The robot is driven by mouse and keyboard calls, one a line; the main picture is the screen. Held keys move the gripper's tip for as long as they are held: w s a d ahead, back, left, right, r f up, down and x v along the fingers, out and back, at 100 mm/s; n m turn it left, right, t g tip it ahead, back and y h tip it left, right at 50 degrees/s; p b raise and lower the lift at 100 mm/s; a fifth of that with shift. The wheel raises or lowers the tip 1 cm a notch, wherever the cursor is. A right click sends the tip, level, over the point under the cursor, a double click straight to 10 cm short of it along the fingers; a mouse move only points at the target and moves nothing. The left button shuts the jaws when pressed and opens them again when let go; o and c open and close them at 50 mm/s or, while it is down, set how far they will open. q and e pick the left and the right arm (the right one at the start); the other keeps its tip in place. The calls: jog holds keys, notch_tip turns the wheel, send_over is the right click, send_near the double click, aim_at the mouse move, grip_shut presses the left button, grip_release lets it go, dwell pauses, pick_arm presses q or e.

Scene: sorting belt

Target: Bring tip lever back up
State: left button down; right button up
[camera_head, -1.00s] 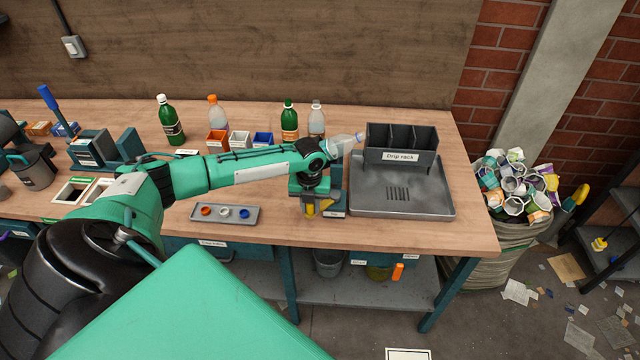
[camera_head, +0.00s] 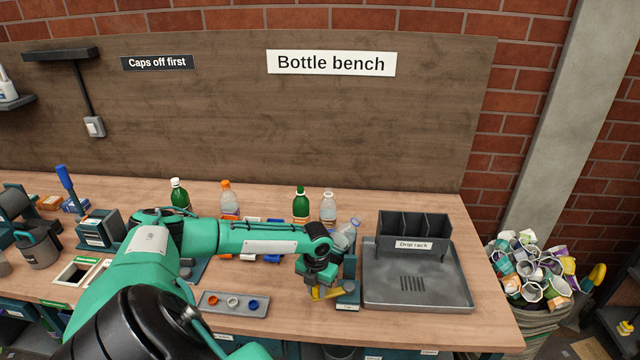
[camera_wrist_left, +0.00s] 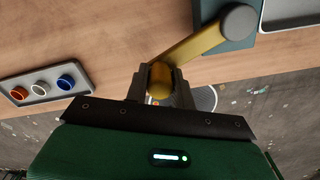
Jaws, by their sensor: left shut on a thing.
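The yellow tip lever (camera_wrist_left: 197,45) runs from a grey pivot on the teal tip stand to my left gripper (camera_wrist_left: 160,80) in the left wrist view. My left gripper is shut on the lever's rounded end. In the head view, the same gripper (camera_head: 318,292) is at the stand's front, with part of the yellow lever showing beside it. The teal tip stand (camera_head: 349,290) is just left of the drip rack. A clear bottle (camera_head: 343,237) with a blue end leans up to the right at the stand; my arm hides its lower part. My right gripper is not in view.
The drip rack (camera_head: 412,246) stands on a grey tray (camera_head: 430,292) right of the stand. A small tray with coloured rings (camera_head: 233,304) lies to the left. Several bottles, including a green one (camera_head: 301,205), stand behind my arm. The bench's front edge is close to the gripper.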

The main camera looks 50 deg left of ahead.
pick_arm(q)
jog(key=c, duration=1.3)
grip_release()
jog(key=shift+c, duration=0.2)
jog(key=shift+o, duration=0.9)
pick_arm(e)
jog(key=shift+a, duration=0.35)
pick_arm(q)
notch_tip(320, 180, up, 14)
jog(key=b, duration=0.3)
jog(key=shift+b, duration=0.35)
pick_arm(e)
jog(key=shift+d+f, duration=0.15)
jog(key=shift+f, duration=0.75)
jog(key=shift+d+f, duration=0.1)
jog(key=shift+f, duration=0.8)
pick_arm(q)
jog(key=shift+c, duration=0.2)
